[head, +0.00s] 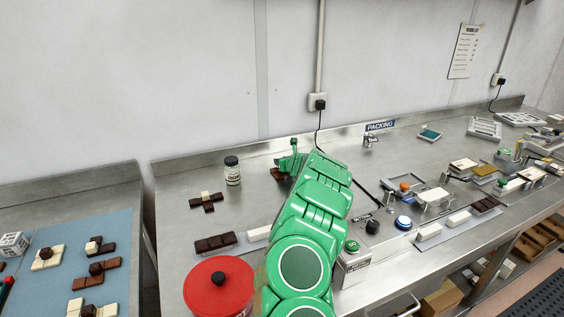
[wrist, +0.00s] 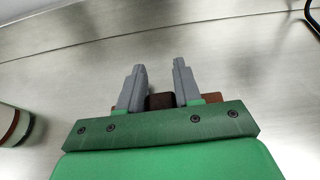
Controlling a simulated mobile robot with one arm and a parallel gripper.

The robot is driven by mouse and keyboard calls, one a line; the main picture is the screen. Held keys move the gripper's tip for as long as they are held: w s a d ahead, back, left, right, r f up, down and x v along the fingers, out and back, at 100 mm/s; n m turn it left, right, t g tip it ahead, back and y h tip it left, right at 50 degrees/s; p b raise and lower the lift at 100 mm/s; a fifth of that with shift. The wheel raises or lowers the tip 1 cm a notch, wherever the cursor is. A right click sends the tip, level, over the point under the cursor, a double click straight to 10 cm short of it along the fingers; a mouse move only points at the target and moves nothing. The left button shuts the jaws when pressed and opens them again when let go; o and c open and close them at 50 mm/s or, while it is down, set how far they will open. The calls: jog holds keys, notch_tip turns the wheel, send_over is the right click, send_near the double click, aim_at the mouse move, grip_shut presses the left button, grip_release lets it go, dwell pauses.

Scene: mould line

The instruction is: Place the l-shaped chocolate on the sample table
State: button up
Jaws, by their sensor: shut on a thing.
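My gripper (head: 287,161) is over the back of the steel bench, left of the packing sign. In the wrist view my gripper (wrist: 160,78) has its two grey fingers on either side of a brown chocolate (wrist: 160,101). The chocolate has a dark block between the fingers and redder brown parts outside them. It also shows in the head view as a small brown piece (head: 277,173) below the gripper. Its full shape is hidden, and I cannot tell whether it touches the bench. No surface is legibly marked as the sample table.
A separate table at left has a blue mat (head: 128,232) with several chocolates. On the bench (head: 175,180) stand a jar (head: 232,170), a red lidded pot (head: 218,290), a dark chocolate bar (head: 215,241) and a cross-like chocolate (head: 207,201). Buttons and moulds crowd the right.

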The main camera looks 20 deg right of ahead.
jog(key=o, duration=1.1)
jog(key=shift+v, duration=1.55)
jog(key=shift+s+a+r, duration=0.2)
jog(key=shift+s, duration=0.25)
jog(key=shift+s+a+r, duration=0.15)
jog(key=shift+s+a, duration=0.05)
jog(key=shift+s, duration=0.2)
jog(key=shift+v, duration=1.2)
jog(key=shift+s+d, duration=0.1)
jog(key=shift+s, duration=0.05)
